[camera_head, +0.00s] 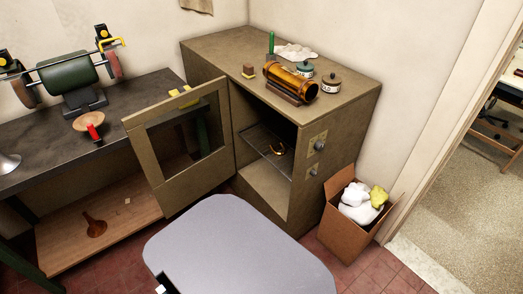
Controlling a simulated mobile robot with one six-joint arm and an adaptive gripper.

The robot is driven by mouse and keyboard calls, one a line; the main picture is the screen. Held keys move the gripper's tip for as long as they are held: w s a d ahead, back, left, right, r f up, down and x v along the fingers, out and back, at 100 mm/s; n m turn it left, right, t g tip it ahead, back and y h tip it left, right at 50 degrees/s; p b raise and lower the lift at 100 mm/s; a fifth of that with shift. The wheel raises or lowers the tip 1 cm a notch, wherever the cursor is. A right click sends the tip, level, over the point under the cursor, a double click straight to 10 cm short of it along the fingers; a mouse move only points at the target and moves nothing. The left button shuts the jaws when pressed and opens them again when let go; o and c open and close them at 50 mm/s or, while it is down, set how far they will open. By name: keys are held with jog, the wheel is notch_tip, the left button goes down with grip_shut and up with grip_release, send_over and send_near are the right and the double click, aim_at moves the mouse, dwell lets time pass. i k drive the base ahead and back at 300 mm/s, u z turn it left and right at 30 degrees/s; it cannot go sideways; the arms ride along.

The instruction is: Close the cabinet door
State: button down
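The cabinet (345,115) is olive-tan and stands in the corner against the back wall. Its door (198,186), a frame around a window opening, stands wide open. It is swung out to the left, in front of the workbench. The cabinet's inside shows a wire shelf (262,140) with a small brass-coloured piece (280,150) on it. My gripper is not in view; a grey rounded part of my own body fills the bottom middle.
A dark workbench (40,150) with a grinder (70,76) stands left, partly behind the door. A brass cylinder (291,80) and jars sit on the cabinet top. A cardboard box (345,238) of rags stands to the right. Red tiled floor (110,265) shows in front.

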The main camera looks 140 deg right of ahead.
aim_at(173, 194)
jog(key=u, duration=5.15)
jog(key=k, duration=0.1)
jog(key=u, duration=1.9)
